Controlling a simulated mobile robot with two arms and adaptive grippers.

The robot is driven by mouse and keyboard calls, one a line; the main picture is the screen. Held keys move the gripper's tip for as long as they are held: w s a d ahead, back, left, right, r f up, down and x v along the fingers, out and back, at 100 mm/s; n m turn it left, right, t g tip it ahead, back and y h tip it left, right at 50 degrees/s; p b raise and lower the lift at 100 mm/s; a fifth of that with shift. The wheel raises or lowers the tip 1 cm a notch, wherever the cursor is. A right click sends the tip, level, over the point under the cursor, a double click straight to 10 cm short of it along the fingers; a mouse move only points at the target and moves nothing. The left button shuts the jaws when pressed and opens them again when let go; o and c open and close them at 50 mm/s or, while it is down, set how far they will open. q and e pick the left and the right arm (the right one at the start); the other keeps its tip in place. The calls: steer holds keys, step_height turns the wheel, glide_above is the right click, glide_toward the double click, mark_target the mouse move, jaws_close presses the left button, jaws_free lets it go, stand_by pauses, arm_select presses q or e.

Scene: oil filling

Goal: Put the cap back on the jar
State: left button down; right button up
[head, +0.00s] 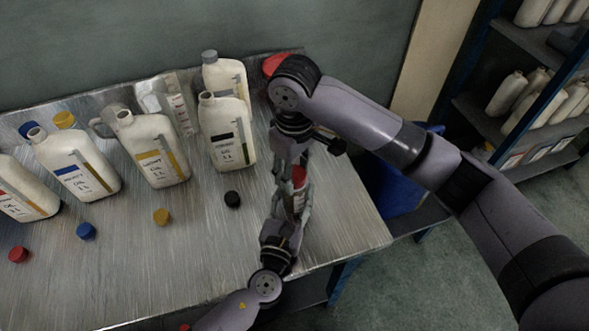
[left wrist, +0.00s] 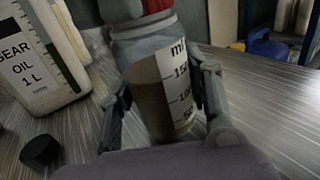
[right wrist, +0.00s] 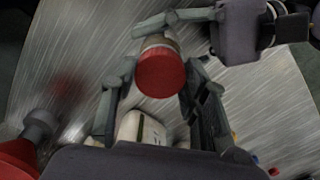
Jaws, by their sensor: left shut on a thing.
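The jar (left wrist: 172,95), clear with a printed ml scale and brownish contents, stands upright in my left gripper (head: 290,222). In the left wrist view the left gripper's fingers are shut on its two sides. The red cap (right wrist: 160,73) is at the jar's mouth; its lower edge shows at the top of the left wrist view (left wrist: 156,5). I cannot tell whether it is seated or slightly above. My right gripper (right wrist: 160,78) reaches down from above, a finger on each side of the cap. I cannot tell whether these fingers touch it.
Several white oil bottles, including the gear oil bottle (head: 226,132), stand along the back of the metal table (head: 185,265). Loose black (head: 232,199), yellow (head: 162,216), blue (head: 86,231) and red (head: 19,254) caps lie in front. A red funnel (head: 273,64) is behind my right arm.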

steer(key=o, duration=0.4)
step_height(320, 180, up, 12)
stand_by(0.7)
arm_select(q)
steer(key=c, duration=0.7)
jaws_free()
steer(key=shift+c, duration=0.2)
